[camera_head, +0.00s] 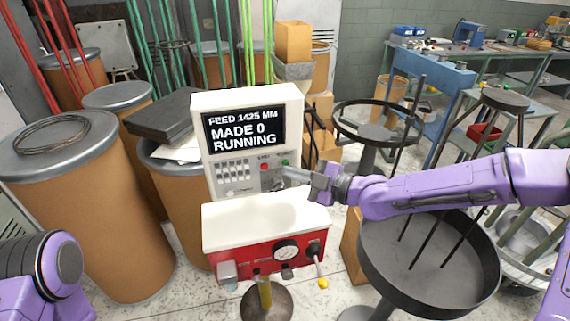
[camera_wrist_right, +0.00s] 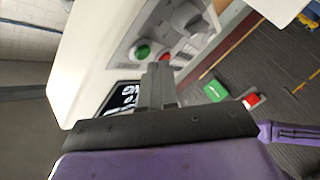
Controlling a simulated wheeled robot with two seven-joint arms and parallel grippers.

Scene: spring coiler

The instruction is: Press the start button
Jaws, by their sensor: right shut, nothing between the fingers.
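The control box (camera_head: 246,99) stands upright, its screen (camera_head: 243,131) reading "FEED 1425 MM", "MADE 0", "RUNNING". Below the screen are a green button (camera_head: 284,163) and a red button (camera_head: 265,167); no label on them is legible. In the right wrist view the green button (camera_wrist_right: 142,50) and red button (camera_wrist_right: 163,56) show just beyond my fingertips. My right gripper (camera_head: 284,177) is shut and empty, its tips in front of the panel just below the green button. I cannot tell whether they touch the panel. My left gripper is out of view.
A red base with a gauge (camera_head: 286,250) and a yellow-tipped lever (camera_head: 322,281) sits under the box. A round black tray (camera_head: 430,262) lies beneath my right arm. Brown drums (camera_head: 85,210) crowd the left; workbenches (camera_head: 440,85) stand at back right.

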